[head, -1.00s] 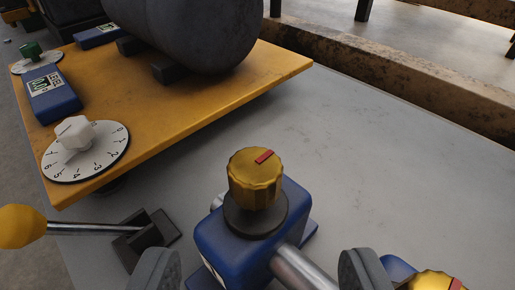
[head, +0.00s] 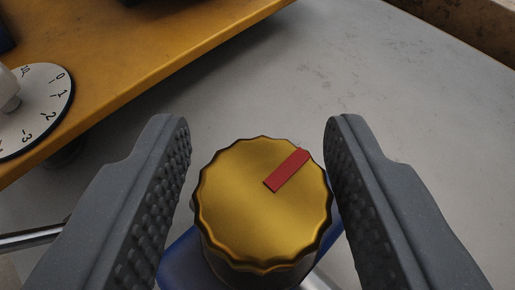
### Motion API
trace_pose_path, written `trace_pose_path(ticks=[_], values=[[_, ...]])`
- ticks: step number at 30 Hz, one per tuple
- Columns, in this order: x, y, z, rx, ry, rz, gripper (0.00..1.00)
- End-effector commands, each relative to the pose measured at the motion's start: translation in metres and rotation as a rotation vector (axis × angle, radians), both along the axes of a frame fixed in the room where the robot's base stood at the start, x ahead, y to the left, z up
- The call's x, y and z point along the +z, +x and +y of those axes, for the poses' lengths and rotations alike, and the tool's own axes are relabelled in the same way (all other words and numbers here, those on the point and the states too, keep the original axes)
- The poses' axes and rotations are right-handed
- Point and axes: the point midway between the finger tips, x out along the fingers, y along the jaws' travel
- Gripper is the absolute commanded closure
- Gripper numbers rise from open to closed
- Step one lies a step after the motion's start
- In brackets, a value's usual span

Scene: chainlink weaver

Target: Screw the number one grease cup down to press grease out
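The grease cup (head: 245,225) is a brass-coloured fluted cap with a red mark (head: 287,171) on its top, pointing to the upper right. It stands on a blue block (head: 181,262), mostly hidden beneath it in the head view. No number shows on it now. My gripper (head: 258,135) is open, with one grey ridged finger on each side of the cap. A small gap shows between the cap and each finger, so it does not look gripped.
A yellow plate (head: 150,62) with a white numbered dial (head: 45,105) and pale knob lies at the upper left. A metal rod (head: 30,238) shows at the lower left. The grey surface (head: 330,60) beyond the cap is clear.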

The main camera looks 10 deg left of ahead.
Motion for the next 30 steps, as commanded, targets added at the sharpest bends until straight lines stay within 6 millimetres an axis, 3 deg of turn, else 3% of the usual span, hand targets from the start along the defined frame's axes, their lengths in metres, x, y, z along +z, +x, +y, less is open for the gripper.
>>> trace_pose_path(ticks=[1,3,17,30], values=[[-0.0001,-0.0003,-0.0011,-0.001,0.001,0.0,0.71],[-0.0002,-0.0005,-0.0022,-0.003,0.0,0.0,0.91],[0.0003,-0.0009,-0.0002,-0.077,0.001,0.003,0.91],[-0.0017,-0.0008,0.0022,-0.422,0.0,0.003,0.91]])
